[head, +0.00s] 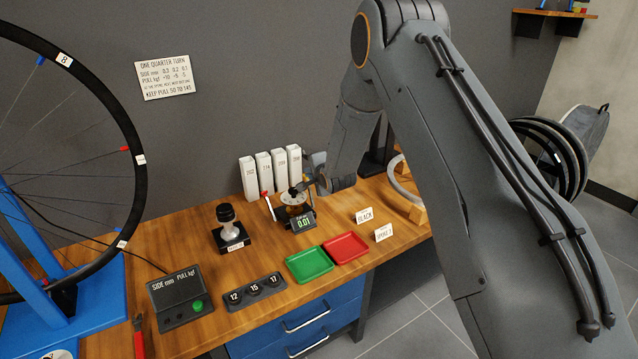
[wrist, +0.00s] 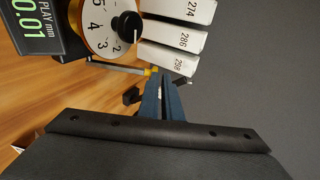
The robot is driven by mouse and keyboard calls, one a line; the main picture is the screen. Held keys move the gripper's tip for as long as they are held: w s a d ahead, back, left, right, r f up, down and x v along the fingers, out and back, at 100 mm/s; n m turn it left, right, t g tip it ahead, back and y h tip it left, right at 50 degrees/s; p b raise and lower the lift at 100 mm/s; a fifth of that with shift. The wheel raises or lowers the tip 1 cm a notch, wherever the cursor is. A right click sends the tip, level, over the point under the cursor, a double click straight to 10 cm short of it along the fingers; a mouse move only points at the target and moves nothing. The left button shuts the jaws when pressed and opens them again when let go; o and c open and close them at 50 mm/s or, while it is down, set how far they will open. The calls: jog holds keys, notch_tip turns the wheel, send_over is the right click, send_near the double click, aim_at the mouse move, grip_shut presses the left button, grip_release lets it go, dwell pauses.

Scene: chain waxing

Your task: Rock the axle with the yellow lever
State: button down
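The axle play gauge stands on the workbench, with a dial and a black knob; its small display (head: 304,222) reads 0.01 and also shows at the upper left of the wrist view (wrist: 32,22). In the wrist view a thin grey rod runs from under the numbered dial (wrist: 103,28) to the yellow lever end (wrist: 152,70). My gripper (wrist: 162,82) has its two blue-grey fingers close together at that yellow end, apparently shut on it. In the head view my gripper (head: 314,184) is just right of the gauge, and the lever is mostly hidden.
Several white numbered blocks (head: 263,172) stand close behind the gauge. A black-knobbed stand (head: 229,230) is to its left. A green tray (head: 309,264) and a red tray (head: 346,248) lie in front. A wheel (head: 140,165) stands at the left.

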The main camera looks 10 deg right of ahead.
jog(key=shift+w+a+r, duration=0.1)
jog(key=shift+a+r, duration=0.1)
jog(key=shift+a, duration=0.1)
jog(key=w+r+p+v, duration=0.1)
jog(key=p+v, duration=0.1)
jog(key=v, duration=1.2)
jog(key=shift+r+p, duration=0.3)
